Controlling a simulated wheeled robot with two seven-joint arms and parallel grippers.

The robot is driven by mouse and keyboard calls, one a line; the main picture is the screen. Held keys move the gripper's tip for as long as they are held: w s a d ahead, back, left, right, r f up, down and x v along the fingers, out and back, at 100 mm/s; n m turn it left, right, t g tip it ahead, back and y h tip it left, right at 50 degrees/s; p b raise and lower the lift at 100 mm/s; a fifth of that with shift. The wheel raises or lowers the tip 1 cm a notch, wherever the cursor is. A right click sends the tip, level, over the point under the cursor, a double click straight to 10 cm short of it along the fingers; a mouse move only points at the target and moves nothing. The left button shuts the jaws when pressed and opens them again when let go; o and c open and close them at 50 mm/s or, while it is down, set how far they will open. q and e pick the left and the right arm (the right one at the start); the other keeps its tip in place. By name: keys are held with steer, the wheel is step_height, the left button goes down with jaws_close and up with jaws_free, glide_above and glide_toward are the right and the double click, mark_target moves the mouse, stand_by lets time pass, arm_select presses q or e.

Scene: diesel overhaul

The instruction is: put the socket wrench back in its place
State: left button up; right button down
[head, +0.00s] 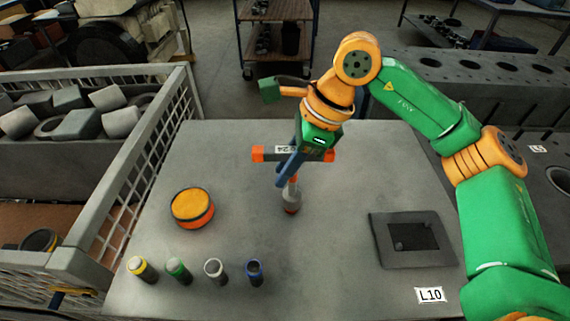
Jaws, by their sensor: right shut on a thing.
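The socket wrench (271,154) has a dark T-bar with orange ends and a label that seems to read 24. Its shaft runs down to a grey and reddish socket end (292,204) over the middle of the grey table. My right gripper (284,174), with blue fingers, reaches down from the back and is shut on the wrench near its shaft. The fingers hide part of the bar and shaft. I cannot tell whether the lower end touches the table. My left gripper is not in view.
A dark square plate with a recess (385,253) lies at the right, near an L10 label (430,295). An orange round can (192,208) stands at the left. Several colour-ringed cylinders (215,271) line the front. A mesh-sided crate (120,195) borders the table's left.

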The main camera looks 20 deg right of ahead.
mark_target(277, 149)
steer(key=shift+a, duration=0.15)
steer(key=shift+f, duration=0.15)
steer(key=shift+f+b, duration=1.05)
steer(key=shift+b, duration=0.1)
steer(key=shift+c, duration=0.4)
jaws_free()
step_height(277, 149, up, 9)
steer(key=p, duration=0.7)
steer(key=shift+r+p, duration=0.2)
steer(key=shift+p, duration=0.2)
steer(key=shift+f, duration=0.15)
